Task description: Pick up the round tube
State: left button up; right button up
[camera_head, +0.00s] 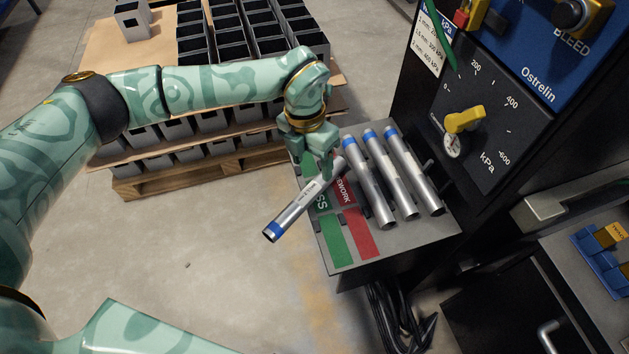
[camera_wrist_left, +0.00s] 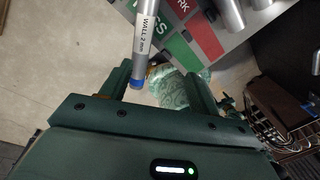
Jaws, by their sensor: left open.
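A silver round tube (camera_head: 303,199) with a blue band and a printed label lies slantwise across the left part of the grey bench top. Its blue end sticks out past the bench's left edge. My left gripper (camera_head: 328,168) is open at the tube's upper end. In the left wrist view the tube (camera_wrist_left: 145,40) shows its "WALL 2 mm" label, and its blue end appears between the two open fingers (camera_wrist_left: 158,92). I cannot tell whether the fingers touch it. Three similar tubes (camera_head: 391,172) lie side by side on the bench to the right. My right gripper is not seen.
The grey bench top (camera_head: 430,226) carries a green PASS patch (camera_head: 336,240) and a red REWORK patch (camera_head: 358,232). A black test panel with a pressure dial (camera_head: 478,110) stands at the right. A pallet (camera_head: 160,185) with several grey square tubes stands behind my left arm.

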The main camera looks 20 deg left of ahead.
pick_arm(q)
jog(key=w+a+y, duration=0.1)
jog(key=a, duration=0.1)
jog(key=b, duration=0.5)
send_over(307, 192)
jog(key=shift+t, duration=0.3)
notch_tip(307, 192, down, 9)
jog(key=shift+a+f, duration=0.15)
jog(key=shift+f, duration=0.55)
notch_tip(307, 192, down, 5)
jog(key=b, duration=0.3)
jog(key=shift+r, duration=0.2)
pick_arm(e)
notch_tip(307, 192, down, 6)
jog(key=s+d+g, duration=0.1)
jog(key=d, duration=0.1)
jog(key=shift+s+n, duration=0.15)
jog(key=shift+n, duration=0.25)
pick_arm(q)
grip_shut()
jog(key=shift+r, duration=0.1)
